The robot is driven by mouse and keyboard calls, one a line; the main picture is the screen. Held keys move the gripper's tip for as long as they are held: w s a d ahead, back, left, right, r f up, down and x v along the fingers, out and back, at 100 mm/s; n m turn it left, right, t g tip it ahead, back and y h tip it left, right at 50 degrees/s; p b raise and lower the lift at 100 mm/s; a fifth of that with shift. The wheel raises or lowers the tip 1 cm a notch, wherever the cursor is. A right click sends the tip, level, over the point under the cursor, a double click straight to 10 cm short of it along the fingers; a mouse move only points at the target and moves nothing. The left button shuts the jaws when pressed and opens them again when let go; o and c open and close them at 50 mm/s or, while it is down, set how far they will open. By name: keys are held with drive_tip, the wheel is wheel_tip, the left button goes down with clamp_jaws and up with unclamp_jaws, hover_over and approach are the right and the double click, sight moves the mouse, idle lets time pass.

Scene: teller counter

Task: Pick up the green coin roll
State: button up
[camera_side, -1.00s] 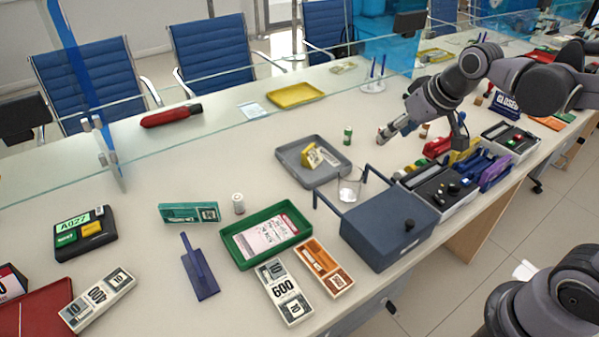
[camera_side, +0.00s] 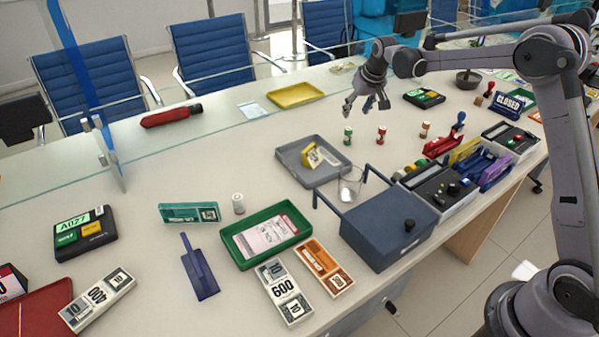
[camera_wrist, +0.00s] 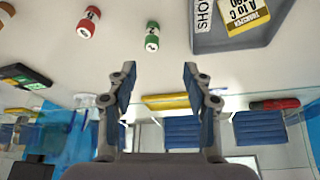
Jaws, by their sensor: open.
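The green coin roll (camera_side: 347,136) stands upright on the counter, just right of the grey tray. It also shows in the wrist view (camera_wrist: 152,37), beyond and between my fingertips, near the top. A red coin roll (camera_side: 381,135) stands to its right and shows in the wrist view (camera_wrist: 88,22) too. My gripper (camera_side: 365,108) is open and empty, above and a little behind the green coin roll, not touching it. In the wrist view its two fingers (camera_wrist: 158,78) are spread wide apart.
The grey tray (camera_side: 287,155) with a yellow-marked item is close on the left. An orange coin roll (camera_side: 424,130) and a red stamp holder (camera_side: 440,146) stand to the right. A blue-grey box (camera_side: 385,228) is nearer the front. A glass screen runs behind.

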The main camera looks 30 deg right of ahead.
sight(350, 130)
drive_tip(key=shift+d+x, duration=0.25)
drive_tip(key=shift+x, duration=2.15)
drive_tip(key=shift+d+x, duration=0.25)
drive_tip(key=shift+x, duration=2.15)
drive_tip(key=shift+d+x, duration=0.25)
drive_tip(key=shift+x, duration=2.15)
drive_tip(key=shift+w+r, duration=0.15)
clamp_jaws()
